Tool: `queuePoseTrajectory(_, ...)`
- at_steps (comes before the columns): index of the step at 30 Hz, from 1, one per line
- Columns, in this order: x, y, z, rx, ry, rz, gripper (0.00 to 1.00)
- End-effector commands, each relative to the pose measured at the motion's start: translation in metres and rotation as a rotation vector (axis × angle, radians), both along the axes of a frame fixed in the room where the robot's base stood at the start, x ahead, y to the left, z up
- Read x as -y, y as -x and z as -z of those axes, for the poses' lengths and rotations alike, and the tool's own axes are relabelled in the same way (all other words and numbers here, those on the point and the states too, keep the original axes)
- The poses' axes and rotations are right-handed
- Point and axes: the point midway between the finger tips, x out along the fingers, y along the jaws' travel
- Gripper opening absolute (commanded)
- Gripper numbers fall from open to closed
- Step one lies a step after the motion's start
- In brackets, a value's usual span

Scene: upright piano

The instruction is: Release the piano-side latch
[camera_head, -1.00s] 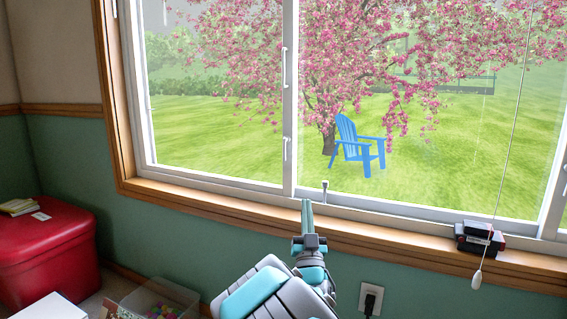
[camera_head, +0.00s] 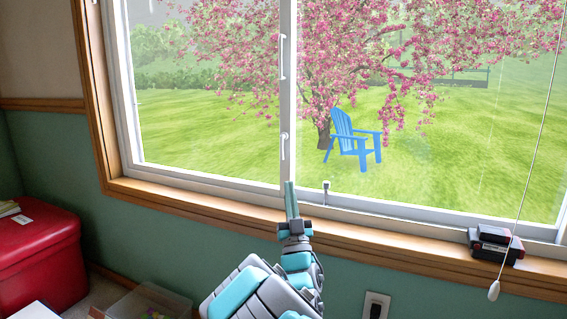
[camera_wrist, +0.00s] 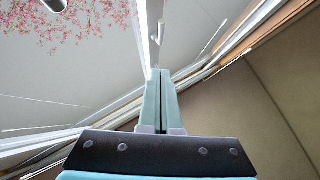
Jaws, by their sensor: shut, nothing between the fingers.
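My gripper (camera_head: 290,184) is shut and empty. Its teal fingers point up at the foot of the white window stile in the head view. In the wrist view the closed fingertips (camera_wrist: 158,72) overlap the lower end of the stile; contact cannot be told. A small white latch (camera_head: 284,145) sits on the stile above the fingertips. Another small latch-like piece (camera_head: 326,188) stands on the bottom rail, to the right of the fingers. A longer white handle (camera_head: 282,57) is higher on the stile. No piano shows, so I cannot tell which latch is the piano-side one.
The wooden sill (camera_head: 390,247) runs below the window. A dark box-like object (camera_head: 495,245) sits on it at right, beside a hanging cord with a white pull (camera_head: 494,291). A red ottoman (camera_head: 40,260), a clear bin (camera_head: 150,300) and a wall outlet (camera_head: 376,305) are below.

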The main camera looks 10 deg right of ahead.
Motion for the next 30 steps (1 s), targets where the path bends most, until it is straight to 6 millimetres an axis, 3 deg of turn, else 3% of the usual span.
queuePoseTrajectory(14, 0.002, -0.05, -0.054, 0.005, -0.001, 0.0, 0.0)
queuePoseTrajectory(21, 0.002, -0.076, -0.052, 0.0, -0.002, -0.001, 0.0)
queuePoseTrajectory(30, 0.001, -0.09, -0.053, 0.001, -0.001, -0.001, 0.0)
